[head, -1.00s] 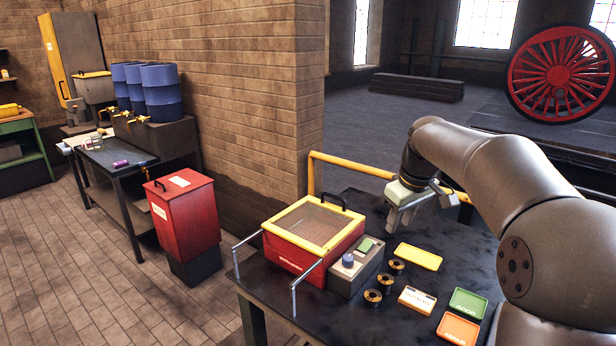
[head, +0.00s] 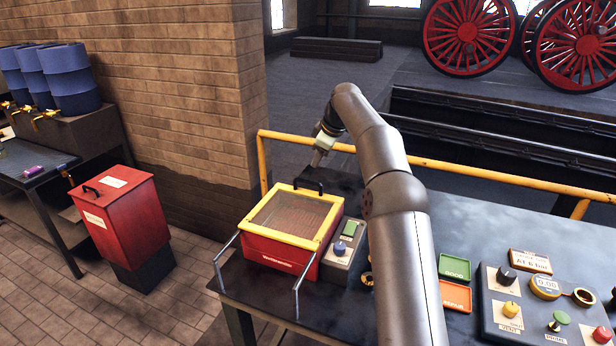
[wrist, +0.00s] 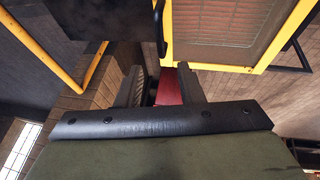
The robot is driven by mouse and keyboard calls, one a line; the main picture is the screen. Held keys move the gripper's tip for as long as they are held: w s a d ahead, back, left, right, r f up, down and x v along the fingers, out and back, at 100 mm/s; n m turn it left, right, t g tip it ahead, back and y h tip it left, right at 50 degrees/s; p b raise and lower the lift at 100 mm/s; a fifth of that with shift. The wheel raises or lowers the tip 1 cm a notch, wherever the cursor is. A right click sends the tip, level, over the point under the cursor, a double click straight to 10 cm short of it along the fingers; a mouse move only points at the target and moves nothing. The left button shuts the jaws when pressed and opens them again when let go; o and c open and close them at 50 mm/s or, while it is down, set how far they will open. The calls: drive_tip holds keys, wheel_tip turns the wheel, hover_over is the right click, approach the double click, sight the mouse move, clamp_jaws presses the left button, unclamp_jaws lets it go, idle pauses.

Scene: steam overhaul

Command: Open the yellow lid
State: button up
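The yellow lid (head: 321,238) is a yellow frame around a see-through panel and lies shut on a red box (head: 275,253). A black handle (head: 308,186) stands at its back edge. In the wrist view the lid (wrist: 235,67) fills the upper right, with what looks like the handle (wrist: 160,30) just beyond the fingers. My gripper (head: 318,160) is behind the lid's back edge, close to the handle. In the wrist view my gripper (wrist: 160,82) has its two fingers apart, with nothing held between them. Whether it touches the handle cannot be told.
A grey control unit (head: 343,252) stands right of the box. A yellow rail (head: 480,176) runs behind the dark table (head: 465,220). Metal side bars (head: 297,297) stick out at the box's front. Trays and a knob panel (head: 535,325) lie at the right.

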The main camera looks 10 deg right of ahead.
sight(307, 181)
drive_tip(key=p+x, duration=0.1)
drive_tip(key=x, duration=0.9)
drive_tip(key=shift+w+a+f+p, duration=0.1)
drive_tip(key=shift+a+f+p, duration=0.05)
drive_tip(key=shift+p, duration=0.2)
clamp_jaws()
